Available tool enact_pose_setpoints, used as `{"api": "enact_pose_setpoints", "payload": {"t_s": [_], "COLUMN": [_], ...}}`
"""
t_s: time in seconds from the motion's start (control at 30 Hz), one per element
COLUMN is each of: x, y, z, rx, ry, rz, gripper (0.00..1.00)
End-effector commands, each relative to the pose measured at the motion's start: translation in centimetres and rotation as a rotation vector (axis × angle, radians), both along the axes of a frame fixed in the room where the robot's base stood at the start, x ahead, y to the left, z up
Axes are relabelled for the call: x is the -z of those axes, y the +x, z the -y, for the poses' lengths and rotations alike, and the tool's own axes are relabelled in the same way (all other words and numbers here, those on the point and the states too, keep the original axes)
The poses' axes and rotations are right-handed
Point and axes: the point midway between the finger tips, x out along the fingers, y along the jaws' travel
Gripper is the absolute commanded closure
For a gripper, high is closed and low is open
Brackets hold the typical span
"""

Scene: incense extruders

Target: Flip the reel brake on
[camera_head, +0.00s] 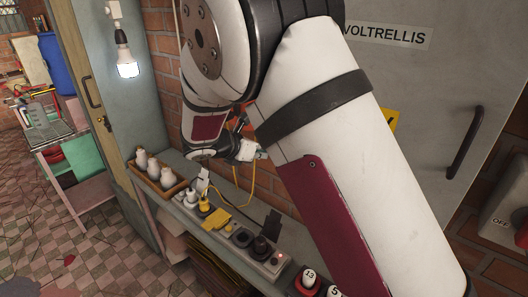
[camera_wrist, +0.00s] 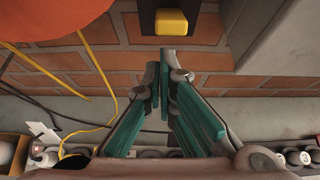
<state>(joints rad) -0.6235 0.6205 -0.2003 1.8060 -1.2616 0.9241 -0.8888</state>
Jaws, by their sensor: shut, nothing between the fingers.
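A yellow block-shaped lever or switch (camera_wrist: 172,21) sits on a black mount on the brick wall, at the top middle of the wrist view. It may be the reel brake, but I cannot tell its position. A large orange-red rounded thing (camera_wrist: 45,22), possibly the reel, fills the upper left, with a yellow cable (camera_wrist: 97,65) hanging from it. My gripper (camera_wrist: 166,56) is shut and empty, its teal-padded fingers pointing at the yellow block and apparently just short of it. In the head view my arm hides the reel area and most of my gripper.
Below is a grey shelf with a power strip (camera_head: 225,228), plugs and a wooden tray of white bulbs (camera_head: 158,178). A grey cabinet (camera_head: 440,70) labelled VOLTRELLIS is at right, beside a switch box (camera_head: 505,215). A lit bulb (camera_head: 127,64) hangs at left.

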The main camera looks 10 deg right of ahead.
Motion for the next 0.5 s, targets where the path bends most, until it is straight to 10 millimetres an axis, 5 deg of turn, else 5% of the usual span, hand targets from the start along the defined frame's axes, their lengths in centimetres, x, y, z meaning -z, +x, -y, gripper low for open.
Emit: {"api": "enact_pose_setpoints", "payload": {"t_s": [0.5], "x": [-1.5], "y": [0.0], "z": [0.0], "rx": [0.0], "ry": [-0.001], "rz": [0.004], "gripper": [1.0]}}
